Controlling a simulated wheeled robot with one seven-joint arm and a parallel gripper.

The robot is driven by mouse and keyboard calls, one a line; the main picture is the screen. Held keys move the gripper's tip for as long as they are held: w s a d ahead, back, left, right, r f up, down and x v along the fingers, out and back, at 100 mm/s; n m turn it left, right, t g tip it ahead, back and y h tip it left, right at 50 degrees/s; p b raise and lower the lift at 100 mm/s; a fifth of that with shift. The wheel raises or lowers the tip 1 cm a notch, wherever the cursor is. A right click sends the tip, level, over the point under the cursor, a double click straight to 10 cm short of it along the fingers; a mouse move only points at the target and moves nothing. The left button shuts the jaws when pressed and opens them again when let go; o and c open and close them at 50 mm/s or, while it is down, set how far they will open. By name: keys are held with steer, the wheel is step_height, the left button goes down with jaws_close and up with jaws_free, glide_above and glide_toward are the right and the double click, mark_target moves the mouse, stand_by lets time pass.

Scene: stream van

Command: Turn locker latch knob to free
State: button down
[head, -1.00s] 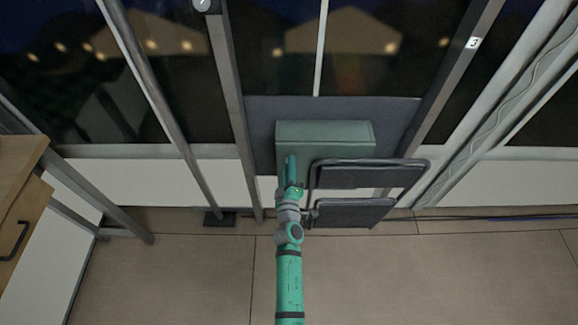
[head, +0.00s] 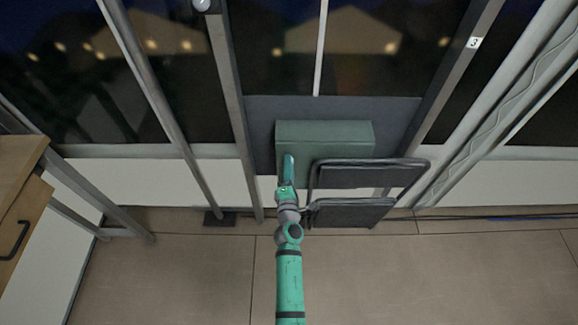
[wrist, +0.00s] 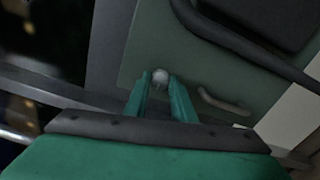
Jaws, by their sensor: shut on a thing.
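The green locker (head: 335,134) is mounted on the dark panel below the windows. Its front door (wrist: 225,85) fills the upper right of the wrist view and looks tilted there. The round grey latch knob (wrist: 160,76) is on the door, between my fingertips. My gripper (wrist: 159,84) is shut on the knob. In the head view my gripper (head: 289,160) reaches the locker's left front and hides the knob. A pale bar handle (wrist: 223,102) sits on the door to the right of the knob in the wrist view.
A folded chair with a dark frame (head: 370,162) stands in front of the locker's right part, close beside my arm. Its tube (wrist: 225,35) crosses the wrist view. A metal post (head: 235,110) stands to the left. The floor (head: 420,280) in front is clear.

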stand_by(0.4)
steer(key=c, duration=1.5)
jaws_free()
steer(key=shift+a, duration=0.1)
steer(key=shift+s, duration=0.1)
steer(key=s, duration=1)
steer(key=shift+s, duration=0.25)
